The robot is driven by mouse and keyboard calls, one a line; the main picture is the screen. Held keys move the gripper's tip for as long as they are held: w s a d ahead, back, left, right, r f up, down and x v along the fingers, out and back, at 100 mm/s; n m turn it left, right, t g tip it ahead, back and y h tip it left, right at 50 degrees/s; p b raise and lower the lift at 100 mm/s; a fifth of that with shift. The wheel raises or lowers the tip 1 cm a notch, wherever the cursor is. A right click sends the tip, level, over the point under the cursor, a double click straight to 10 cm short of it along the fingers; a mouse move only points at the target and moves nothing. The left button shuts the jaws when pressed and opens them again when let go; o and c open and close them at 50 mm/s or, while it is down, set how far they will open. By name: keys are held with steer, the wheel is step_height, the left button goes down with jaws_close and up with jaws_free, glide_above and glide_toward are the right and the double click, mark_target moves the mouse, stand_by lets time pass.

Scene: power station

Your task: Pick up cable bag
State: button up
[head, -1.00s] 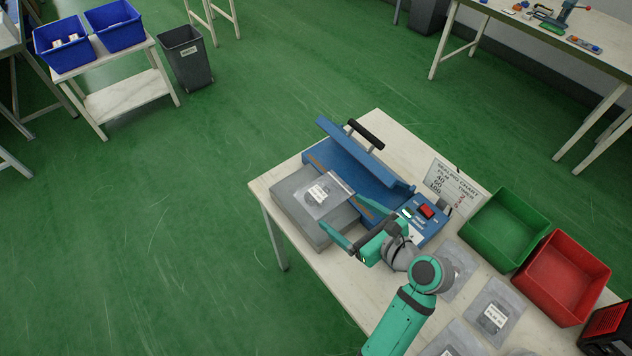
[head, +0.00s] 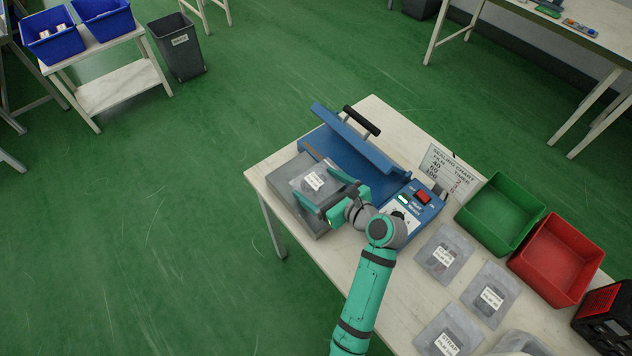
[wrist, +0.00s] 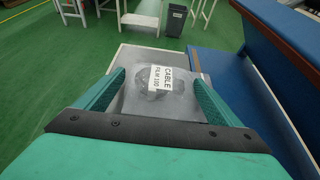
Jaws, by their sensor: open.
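The cable bag (head: 309,185) is a clear flat bag with dark contents and a white label. It lies on the grey block (head: 290,206) at the front of the blue sealer (head: 350,160). In the wrist view the bag (wrist: 158,100) shows its label, reading CABLE FILM 100, between my two fingers. My gripper (head: 331,202) is open, with a green finger on each side of the bag's near part. In the wrist view the gripper (wrist: 160,98) has visible room between the fingers. I cannot tell whether either finger touches the bag.
The sealer's raised bar with black handle (head: 362,121) stands just behind. More labelled bags (head: 444,254) lie on the table to the right, near a green bin (head: 500,213) and a red bin (head: 562,260). A sealing chart (head: 451,172) stands behind the control box.

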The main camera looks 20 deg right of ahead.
steer(key=shift+w, duration=0.15)
steer(key=c, duration=1.2)
steer(key=shift+c, duration=0.2)
